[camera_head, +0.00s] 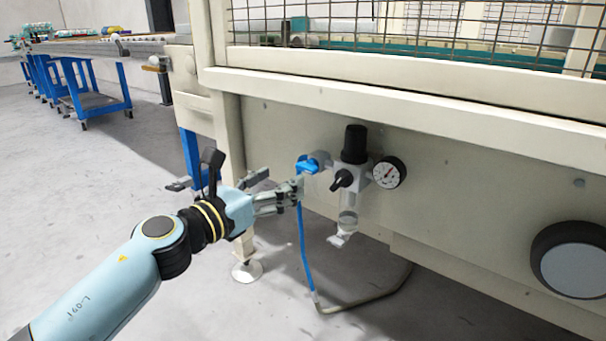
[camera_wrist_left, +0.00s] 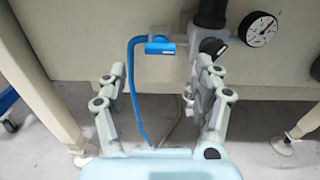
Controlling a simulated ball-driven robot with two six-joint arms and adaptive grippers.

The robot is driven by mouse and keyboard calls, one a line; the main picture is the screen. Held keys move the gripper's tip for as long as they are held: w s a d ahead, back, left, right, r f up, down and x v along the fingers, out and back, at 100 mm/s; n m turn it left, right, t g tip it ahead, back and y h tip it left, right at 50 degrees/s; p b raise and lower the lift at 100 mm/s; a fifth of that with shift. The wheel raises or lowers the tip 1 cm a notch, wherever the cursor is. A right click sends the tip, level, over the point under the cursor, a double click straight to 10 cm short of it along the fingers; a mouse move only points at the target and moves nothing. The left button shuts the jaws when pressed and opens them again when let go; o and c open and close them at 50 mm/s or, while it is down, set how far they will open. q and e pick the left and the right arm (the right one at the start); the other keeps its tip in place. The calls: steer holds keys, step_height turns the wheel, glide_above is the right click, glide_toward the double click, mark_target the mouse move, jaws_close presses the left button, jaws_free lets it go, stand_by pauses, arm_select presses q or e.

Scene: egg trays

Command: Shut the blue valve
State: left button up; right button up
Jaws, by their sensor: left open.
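The blue valve (camera_head: 308,164) sits on the cream machine panel, at the left end of a grey air fitting. A blue hose (camera_head: 301,235) hangs down from it. In the left wrist view the blue valve handle (camera_wrist_left: 160,47) lies roughly level, ahead of my fingers and between them in the picture. My left gripper (camera_head: 278,188) is open and empty, just left of and below the valve in the head view. It also shows in the left wrist view (camera_wrist_left: 160,85) with its fingers spread wide. I cannot tell whether a finger touches the valve. My right gripper does not show.
Right of the valve are a black-topped regulator (camera_head: 355,150), a black lever (camera_head: 341,180) and a round pressure gauge (camera_head: 389,173). A machine foot (camera_head: 247,270) stands below. Blue carts (camera_head: 90,95) are far left. The grey floor at left is free.

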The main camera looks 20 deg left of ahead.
mark_target(304, 168)
arm_select(q)
steer(key=x, duration=0.6)
steer(key=shift+w+f+b, duration=0.1)
steer(key=shift+w+b, duration=0.15)
steer(key=shift+b, duration=0.05)
steer(key=shift+w+d, duration=0.3)
steer(key=shift+w, duration=0.35)
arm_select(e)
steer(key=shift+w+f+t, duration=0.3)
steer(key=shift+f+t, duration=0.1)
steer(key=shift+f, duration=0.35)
